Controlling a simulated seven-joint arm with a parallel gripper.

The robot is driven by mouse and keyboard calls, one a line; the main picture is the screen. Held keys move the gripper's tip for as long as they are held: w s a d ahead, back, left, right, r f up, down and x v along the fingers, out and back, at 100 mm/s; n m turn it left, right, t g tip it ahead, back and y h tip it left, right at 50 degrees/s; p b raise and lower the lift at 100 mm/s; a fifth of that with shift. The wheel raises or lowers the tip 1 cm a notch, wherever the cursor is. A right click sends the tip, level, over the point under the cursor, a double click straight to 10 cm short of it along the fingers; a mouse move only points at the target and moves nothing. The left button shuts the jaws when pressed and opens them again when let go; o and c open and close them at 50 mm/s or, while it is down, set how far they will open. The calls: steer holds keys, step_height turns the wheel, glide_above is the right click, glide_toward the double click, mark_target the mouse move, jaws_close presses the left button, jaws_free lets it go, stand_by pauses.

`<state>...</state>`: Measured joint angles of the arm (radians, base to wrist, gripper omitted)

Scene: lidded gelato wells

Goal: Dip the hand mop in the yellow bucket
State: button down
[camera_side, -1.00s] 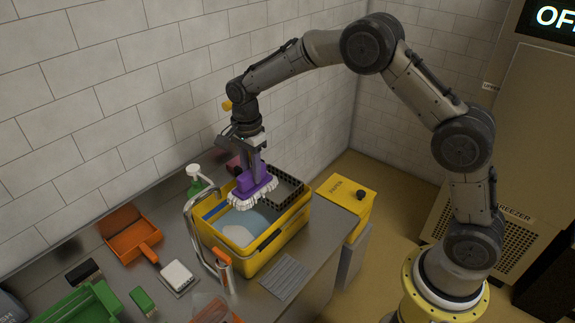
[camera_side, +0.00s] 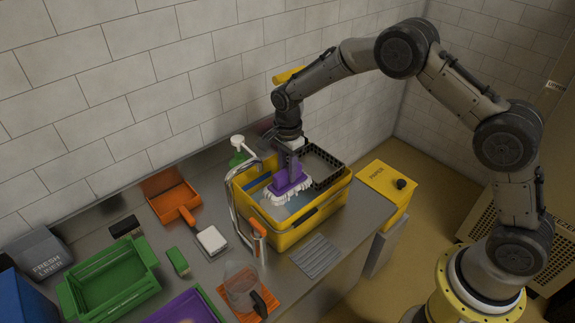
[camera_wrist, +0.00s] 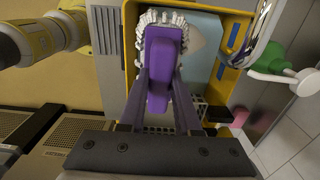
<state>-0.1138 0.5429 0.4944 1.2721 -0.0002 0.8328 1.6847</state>
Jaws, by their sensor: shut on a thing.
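The hand mop (camera_side: 290,188) has a purple body and a white string fringe. It also shows in the wrist view (camera_wrist: 160,65), between my two fingers. My gripper (camera_side: 291,178) is shut on the purple part and points down over the yellow bucket (camera_side: 290,238). The mop's fringe is inside the bucket's opening, close to the pale blue liquid (camera_side: 262,200). I cannot tell whether the fringe touches the liquid. The bucket stands on the steel counter, with a dark basket (camera_side: 323,166) at its far right end.
A metal tap-like pipe with an orange grip (camera_side: 258,240) stands at the bucket's left. A green bottle with a white pump (camera_side: 239,150) is behind it. An orange dustpan (camera_side: 175,203), a green tray (camera_side: 110,285) and a clear jug (camera_side: 242,285) sit left and front.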

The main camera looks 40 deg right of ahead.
steer(key=shift+f, duration=7.75)
steer(key=shift+r, duration=9.1)
